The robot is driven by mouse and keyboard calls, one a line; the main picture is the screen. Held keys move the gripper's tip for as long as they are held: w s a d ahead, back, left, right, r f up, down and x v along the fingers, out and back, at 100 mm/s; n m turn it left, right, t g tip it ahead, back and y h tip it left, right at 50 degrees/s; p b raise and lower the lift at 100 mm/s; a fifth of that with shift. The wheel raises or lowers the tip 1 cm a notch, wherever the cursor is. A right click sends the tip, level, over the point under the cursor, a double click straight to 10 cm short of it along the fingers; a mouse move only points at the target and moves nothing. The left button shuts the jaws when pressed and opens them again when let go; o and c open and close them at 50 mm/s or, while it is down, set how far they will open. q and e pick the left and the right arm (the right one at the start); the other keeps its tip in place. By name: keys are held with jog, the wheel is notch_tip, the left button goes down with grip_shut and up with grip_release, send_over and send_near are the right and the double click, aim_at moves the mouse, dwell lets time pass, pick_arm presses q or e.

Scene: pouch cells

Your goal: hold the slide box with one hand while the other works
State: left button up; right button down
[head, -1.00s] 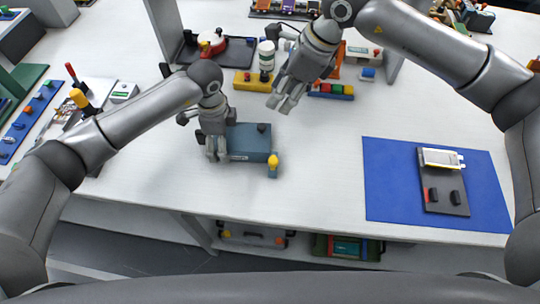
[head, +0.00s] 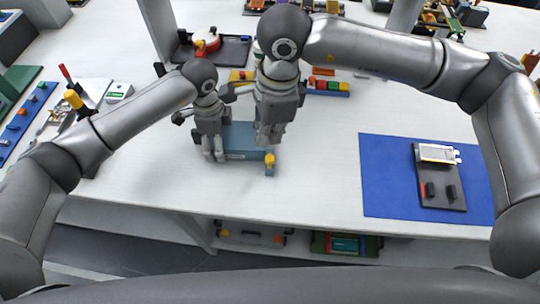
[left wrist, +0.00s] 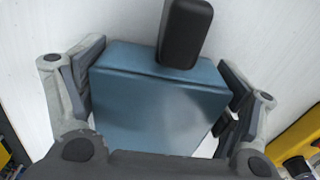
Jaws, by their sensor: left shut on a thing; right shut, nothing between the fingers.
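The slide box is a blue-grey block (head: 244,153) on the white table, left of the middle in the head view. It fills the middle of the left wrist view (left wrist: 150,108), with a black upright knob (left wrist: 185,32) at its far side. My left gripper (head: 214,155) is shut on the box, one finger at each side of it. My right gripper (head: 265,140) is shut and empty, just over the box's right part, and hides the knob in the head view. Whether it touches the box I cannot tell. A yellow-topped blue piece (head: 269,163) is at the box's front right corner.
A blue mat (head: 385,180) with a dark plate (head: 448,198) and a silver pouch cell (head: 437,153) lies to the right. A dark tray (head: 232,50) and a row of coloured blocks (head: 327,88) stand behind. The table between box and mat is clear.

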aim_at(270, 157)
jog(key=shift+n+h, duration=0.6)
jog(key=shift+n, duration=0.2)
jog(key=shift+s+d+f, duration=0.1)
jog(key=shift+s+f, duration=0.35)
jog(key=shift+f, duration=1.1)
jog(key=shift+s+a+f, duration=0.1)
jog(key=shift+s+f, duration=0.35)
jog(key=shift+f, duration=1.15)
jog(key=shift+s+d+f, duration=0.1)
jog(key=shift+s+f, duration=0.35)
jog(key=shift+f, duration=1.1)
jog(key=shift+w, duration=0.25)
pick_arm(q)
jog(key=shift+d, duration=0.1)
pick_arm(e)
jog(key=shift+w+d, duration=0.1)
jog(key=shift+w, duration=1.45)
notch_tip(270, 157, up, 6)
jog(key=s, duration=0.1)
jog(key=shift+s, duration=0.35)
pick_arm(q)
jog(key=o, duration=1)
jog(key=shift+o, duration=0.2)
jog(key=shift+r, duration=0.1)
